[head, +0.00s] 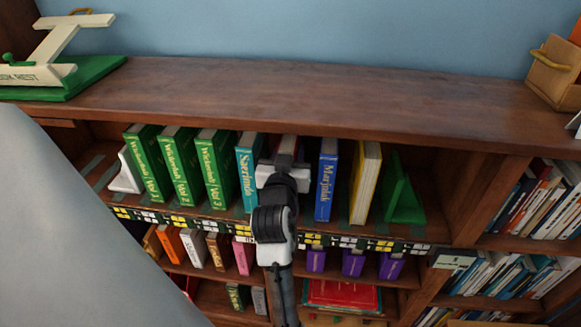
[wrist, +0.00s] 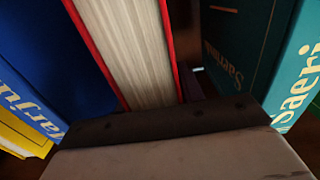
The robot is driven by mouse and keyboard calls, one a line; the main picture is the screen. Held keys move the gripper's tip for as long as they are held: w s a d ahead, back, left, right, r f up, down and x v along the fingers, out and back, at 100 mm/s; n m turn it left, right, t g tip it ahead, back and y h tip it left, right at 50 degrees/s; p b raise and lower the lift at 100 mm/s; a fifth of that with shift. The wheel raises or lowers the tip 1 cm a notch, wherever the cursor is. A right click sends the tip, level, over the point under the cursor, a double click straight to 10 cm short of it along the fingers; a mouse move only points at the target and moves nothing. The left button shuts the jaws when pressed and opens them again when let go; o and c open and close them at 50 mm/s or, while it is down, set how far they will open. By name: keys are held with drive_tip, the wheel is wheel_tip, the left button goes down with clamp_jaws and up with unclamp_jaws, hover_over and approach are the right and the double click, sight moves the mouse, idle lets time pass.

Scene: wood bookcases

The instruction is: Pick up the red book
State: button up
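The red book (wrist: 128,45) stands on the top shelf with its cream page edges toward the wrist camera and red covers on both sides. In the head view only a bit of its top (head: 288,143) shows; my arm hides the rest. My gripper (head: 284,165) is right at the book, between the teal book and the blue book. In the wrist view its dark body fills the bottom, close against the book's pages. Its fingertips are hidden, so I cannot tell whether they are open or closed on the book.
A teal book (head: 248,165) and a blue book (head: 326,180) stand close on either side. Several green books (head: 215,170) are to the left, a yellow book (head: 366,180) and green bookend (head: 402,195) to the right. The bookcase top (head: 300,90) is above.

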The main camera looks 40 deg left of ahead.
clamp_jaws()
idle(0.9)
drive_tip(key=shift+r, duration=0.15)
